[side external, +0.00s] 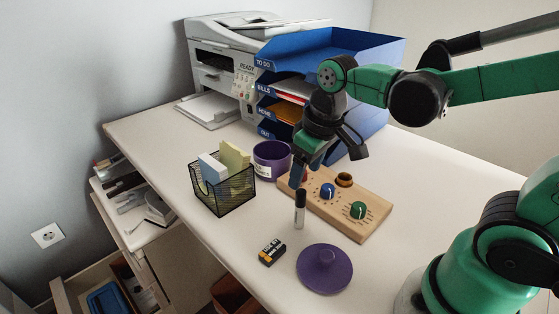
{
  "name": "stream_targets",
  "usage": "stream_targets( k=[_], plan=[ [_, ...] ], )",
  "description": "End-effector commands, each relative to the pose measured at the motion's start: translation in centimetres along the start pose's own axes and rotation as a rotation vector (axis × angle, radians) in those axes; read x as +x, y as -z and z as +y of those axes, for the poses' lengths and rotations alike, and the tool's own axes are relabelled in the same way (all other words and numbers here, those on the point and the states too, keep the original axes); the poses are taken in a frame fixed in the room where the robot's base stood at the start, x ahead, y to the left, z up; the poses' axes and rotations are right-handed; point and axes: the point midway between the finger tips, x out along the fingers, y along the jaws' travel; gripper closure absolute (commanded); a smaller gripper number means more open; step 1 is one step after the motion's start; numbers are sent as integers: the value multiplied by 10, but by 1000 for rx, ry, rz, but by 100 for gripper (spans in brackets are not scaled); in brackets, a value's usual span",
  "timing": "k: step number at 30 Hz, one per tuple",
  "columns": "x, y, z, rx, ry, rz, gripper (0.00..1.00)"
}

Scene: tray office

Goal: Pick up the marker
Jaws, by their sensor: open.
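The marker (300,210) stands upright on the white desk, with a white body and a dark upper part. It is in front of the wooden board, left of centre. My gripper (298,180) points down above the left end of the wooden board, a little above and behind the marker in the picture. It is open and holds nothing that I can see. The exact gap between its fingertips and the marker cannot be told from this one view.
A wooden knob board (376,214) lies right behind the marker. A purple lid (324,278), a small battery box (272,251), a black mesh holder (224,193) and a purple pot (271,160) surround it. Blue trays (375,52) and a printer (215,62) stand behind.

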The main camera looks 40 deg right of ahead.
Motion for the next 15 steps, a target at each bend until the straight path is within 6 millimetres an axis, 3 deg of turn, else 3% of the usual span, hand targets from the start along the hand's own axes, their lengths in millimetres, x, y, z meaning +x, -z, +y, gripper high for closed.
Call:
stream_targets(
  k=[6,15],
  plan=[
    [17,4,0,-53,25,-187,37],
    [38,1,-1,-65,32,-227,37]
  ],
)
